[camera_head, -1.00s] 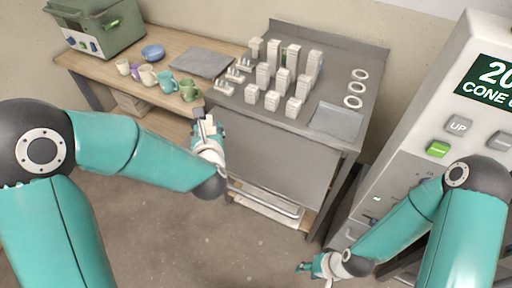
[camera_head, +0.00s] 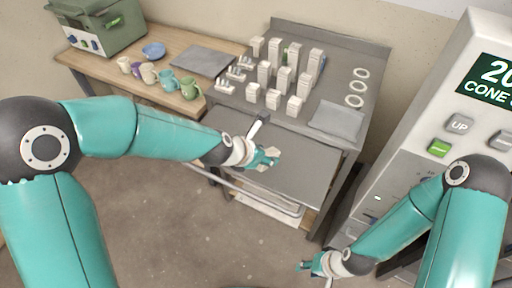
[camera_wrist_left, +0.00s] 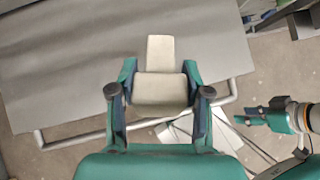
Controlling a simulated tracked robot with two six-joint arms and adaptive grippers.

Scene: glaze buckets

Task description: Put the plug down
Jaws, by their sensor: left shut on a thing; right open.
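The plug (camera_wrist_left: 160,90) is a pale cream block with a narrower upper part. It sits between the fingers of my left gripper (camera_wrist_left: 160,92), which is shut on it. In the head view my left gripper (camera_head: 264,158) is in front of the steel table, above a grey panel (camera_head: 305,176); the plug is too small there to make out clearly. My right gripper (camera_head: 304,267) is open and empty, low at the bottom of the head view. It also shows at the right of the left wrist view (camera_wrist_left: 252,118).
The steel table (camera_head: 222,96) holds several white blocks (camera_head: 284,78), white rings (camera_head: 355,101) and a grey slab (camera_head: 336,120). A rail (camera_head: 265,204) runs along the panel's front. Cups (camera_head: 168,80) stand on a wooden bench at left. A control cabinet (camera_head: 400,170) stands right.

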